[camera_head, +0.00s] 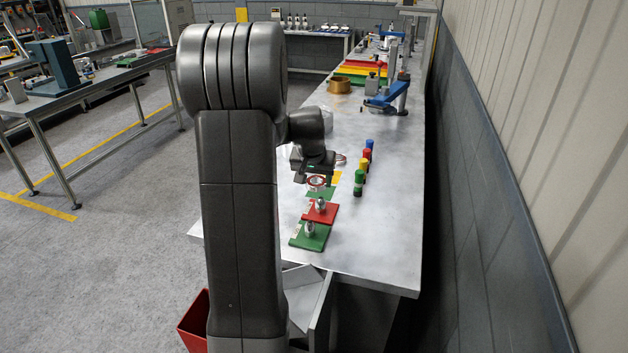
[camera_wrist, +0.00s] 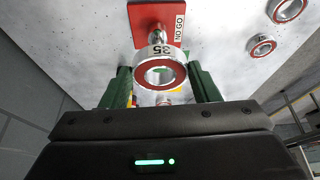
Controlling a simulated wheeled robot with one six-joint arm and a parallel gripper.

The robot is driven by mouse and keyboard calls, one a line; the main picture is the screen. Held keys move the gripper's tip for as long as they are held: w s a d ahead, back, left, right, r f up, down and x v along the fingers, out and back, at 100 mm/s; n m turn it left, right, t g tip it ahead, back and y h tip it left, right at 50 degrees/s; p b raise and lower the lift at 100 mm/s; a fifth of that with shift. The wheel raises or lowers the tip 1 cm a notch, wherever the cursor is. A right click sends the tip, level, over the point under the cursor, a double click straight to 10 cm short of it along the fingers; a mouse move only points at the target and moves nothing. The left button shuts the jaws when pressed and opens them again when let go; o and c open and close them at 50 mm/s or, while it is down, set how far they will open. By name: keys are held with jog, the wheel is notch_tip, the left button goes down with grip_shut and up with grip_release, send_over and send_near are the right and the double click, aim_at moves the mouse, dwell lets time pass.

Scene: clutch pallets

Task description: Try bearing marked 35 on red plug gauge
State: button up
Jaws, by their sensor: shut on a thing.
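My gripper (camera_wrist: 160,92) is shut on the bearing marked 35 (camera_wrist: 160,55), a steel ring with a red seal face. In the head view the bearing (camera_head: 317,181) hangs below my gripper (camera_head: 316,173), behind the red plug gauge. The red plug gauge (camera_head: 327,217) is a red plate with an upright silver plug. In the wrist view its red plate (camera_wrist: 144,14) with a NO GO label shows beyond the bearing, and the bearing partly hides the plug. The bearing looks apart from the plug in the head view.
A green plug gauge (camera_head: 311,243) stands in front of the red one. Green and yellow plates lie partly hidden behind the bearing. Several coloured cylinders (camera_head: 358,189) stand in a row to the right. Two loose bearings (camera_wrist: 289,10) (camera_wrist: 262,45) lie on the bench (camera_head: 386,240).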

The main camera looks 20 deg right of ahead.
aim_at(321, 198)
jog(key=w+d, duration=0.1)
jog(key=w+d+f+p, duration=0.1)
jog(key=w, duration=0.1)
jog(key=shift+w+d+f+p, duration=0.3)
jog(key=shift+d+p, duration=0.1)
jog(key=shift+f+b, duration=1.2)
jog(key=shift+f, duration=1.1)
jog(key=shift+f+b, duration=0.6)
jog(key=shift+f+b, duration=0.4)
jog(key=shift+b, duration=0.4)
jog(key=o, duration=1.7)
jog(key=shift+o, duration=0.2)
